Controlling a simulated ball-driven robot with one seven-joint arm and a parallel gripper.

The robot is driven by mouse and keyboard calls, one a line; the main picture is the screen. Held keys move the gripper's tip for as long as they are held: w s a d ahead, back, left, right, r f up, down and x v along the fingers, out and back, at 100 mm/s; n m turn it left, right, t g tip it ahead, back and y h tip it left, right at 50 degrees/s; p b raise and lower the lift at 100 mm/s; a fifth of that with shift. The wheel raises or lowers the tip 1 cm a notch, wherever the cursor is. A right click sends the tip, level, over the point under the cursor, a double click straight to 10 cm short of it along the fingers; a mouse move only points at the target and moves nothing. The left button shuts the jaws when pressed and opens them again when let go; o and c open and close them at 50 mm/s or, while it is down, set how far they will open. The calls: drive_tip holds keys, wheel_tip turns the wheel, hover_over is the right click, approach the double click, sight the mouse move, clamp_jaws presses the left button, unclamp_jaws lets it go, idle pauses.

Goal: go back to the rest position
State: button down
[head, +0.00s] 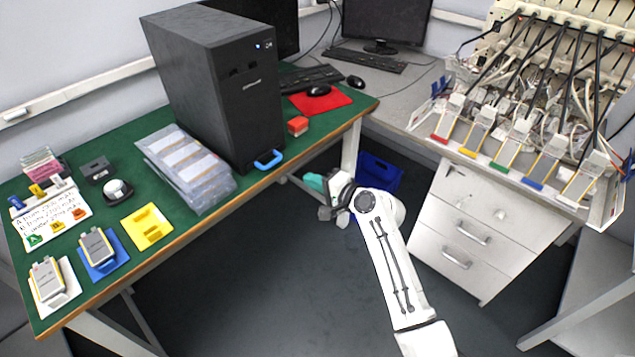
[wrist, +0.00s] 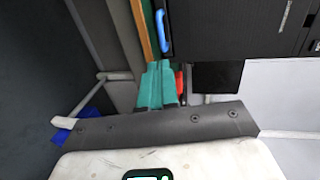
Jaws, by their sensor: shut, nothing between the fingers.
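My gripper (head: 318,183) has teal fingers and sits in open space off the front edge of the green desk (head: 268,193), over the dark floor. In the wrist view my gripper's teal fingertips (wrist: 156,68) lie together, shut, with nothing held. In the head view my white arm reaches up from the bottom right to it. No object touches the fingers.
On the desk are a black computer tower (head: 215,85), a clear sleeve stack (head: 187,168), pouch cells on a white tray (head: 70,289) and a blue tray (head: 121,257), and an empty yellow tray (head: 146,227). A white drawer cabinet (head: 465,228) stands at right; a blue bin (head: 380,172) lies behind my gripper.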

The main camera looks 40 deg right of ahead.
drive_tip(key=shift+s+r, duration=0.15)
drive_tip(key=shift+s, duration=0.45)
drive_tip(key=s+a+f+n+g+y, duration=0.2)
drive_tip(key=s+a+f+n+g, duration=0.65)
drive_tip(key=s+a, duration=0.45)
drive_tip(key=s+a+n+g+h, duration=0.1)
drive_tip(key=s+n+g+h, duration=0.2)
drive_tip(key=s, duration=1.6)
drive_tip(key=n+g, duration=0.3)
drive_tip(key=n, duration=0.2)
drive_tip(key=shift+s+a, duration=0.2)
drive_tip(key=shift+a, duration=0.05)
drive_tip(key=shift+n, duration=0.25)
